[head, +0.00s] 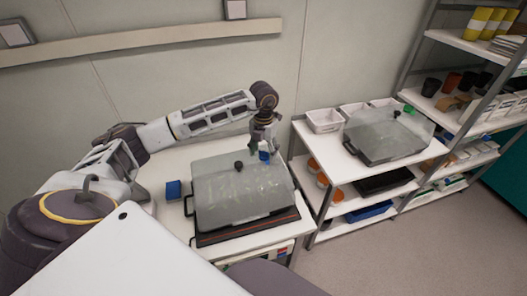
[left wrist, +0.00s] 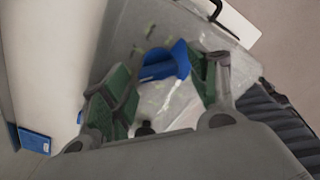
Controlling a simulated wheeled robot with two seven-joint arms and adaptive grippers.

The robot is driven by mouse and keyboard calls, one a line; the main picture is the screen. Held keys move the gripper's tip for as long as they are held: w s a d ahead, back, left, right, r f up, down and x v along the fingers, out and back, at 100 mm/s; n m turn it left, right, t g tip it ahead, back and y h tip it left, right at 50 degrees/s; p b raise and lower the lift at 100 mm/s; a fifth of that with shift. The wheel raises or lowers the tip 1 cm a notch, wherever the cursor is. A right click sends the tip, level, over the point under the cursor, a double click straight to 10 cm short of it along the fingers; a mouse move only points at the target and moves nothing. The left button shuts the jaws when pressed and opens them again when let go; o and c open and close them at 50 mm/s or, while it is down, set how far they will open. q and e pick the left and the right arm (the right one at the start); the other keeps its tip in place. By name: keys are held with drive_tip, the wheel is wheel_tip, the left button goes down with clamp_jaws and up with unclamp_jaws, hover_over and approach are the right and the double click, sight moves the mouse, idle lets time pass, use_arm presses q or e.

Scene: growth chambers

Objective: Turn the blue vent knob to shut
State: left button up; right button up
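The blue vent knob (head: 264,156) sits on the sloped clear lid of the near growth chamber (head: 225,198), close to its back edge. My left gripper (head: 263,146) points down just over the knob. In the left wrist view its green-padded fingers (left wrist: 163,80) are apart, with the knob between them in the picture. I see gaps on both sides, but cannot tell how far down the fingers reach. My right gripper is not in view.
A black knob (head: 238,165) stands on the same lid, left of the blue one. A small blue box (head: 173,190) lies left of the chamber. A second chamber (head: 378,138) with black and green knobs stands on the right shelf. The wall is close behind my left arm.

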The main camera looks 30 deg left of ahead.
sight(263, 153)
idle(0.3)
use_arm(q)
wheel_tip(263, 153, up, 12)
idle(0.8)
drive_tip(key=shift+f, duration=0.1)
idle(0.4)
